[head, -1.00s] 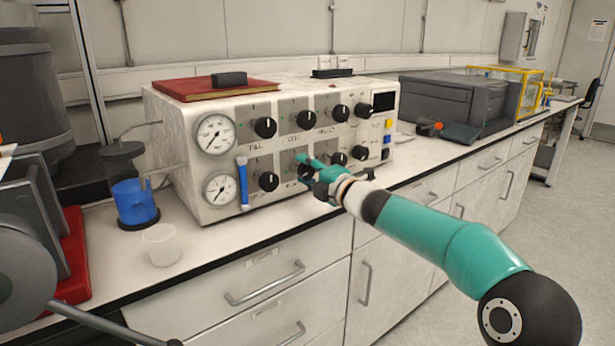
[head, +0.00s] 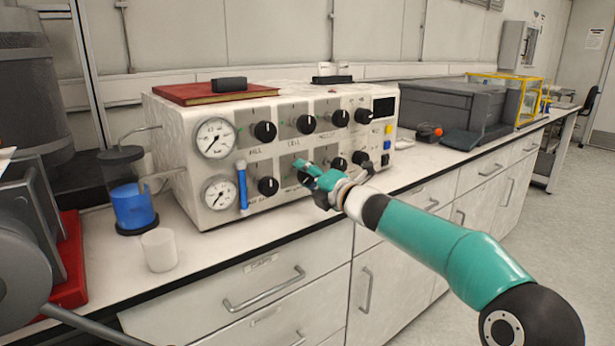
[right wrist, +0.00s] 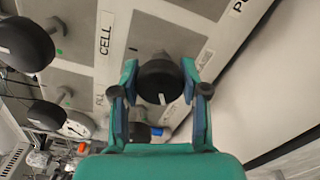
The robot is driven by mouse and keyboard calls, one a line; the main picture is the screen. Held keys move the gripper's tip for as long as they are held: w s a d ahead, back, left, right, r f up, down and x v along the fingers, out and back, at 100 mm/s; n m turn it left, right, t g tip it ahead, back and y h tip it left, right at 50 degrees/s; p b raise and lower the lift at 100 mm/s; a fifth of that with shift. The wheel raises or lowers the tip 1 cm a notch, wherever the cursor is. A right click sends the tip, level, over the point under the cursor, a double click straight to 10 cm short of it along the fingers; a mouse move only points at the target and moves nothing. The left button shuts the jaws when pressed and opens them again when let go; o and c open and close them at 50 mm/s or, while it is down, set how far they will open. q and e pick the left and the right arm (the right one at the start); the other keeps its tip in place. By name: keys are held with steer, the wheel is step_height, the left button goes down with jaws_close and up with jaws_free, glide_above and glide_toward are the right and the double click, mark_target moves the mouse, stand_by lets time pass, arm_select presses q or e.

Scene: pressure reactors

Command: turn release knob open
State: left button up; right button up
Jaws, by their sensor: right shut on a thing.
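The white control box (head: 235,228) stands on the bench with two rows of black knobs and two gauges. My right gripper (head: 306,176) is at the lower row, below the CELL label. In the right wrist view, its two teal fingers (right wrist: 160,92) are on either side of a black knob (right wrist: 160,78) with a white pointer mark, and are shut on it. In the head view that knob is mostly hidden behind the fingers. I cannot read its label, so I cannot tell if it is the release knob. My left gripper is not in view.
Neighbouring knobs sit close by, one lower-row knob (head: 268,187) to the left. A blue-filled vessel (head: 132,207) and a white cup (head: 159,250) stand at the left. A red book (head: 205,95) lies on top.

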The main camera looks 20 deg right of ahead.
steer(key=o, duration=1.1)
steer(key=shift+a+f, duration=0.15)
steer(key=shift+f, duration=0.25)
steer(key=shift+o, duration=0.2)
steer(key=shift+r, duration=0.15)
steer(key=shift+r, duration=0.1)
steer(key=v, duration=1.2)
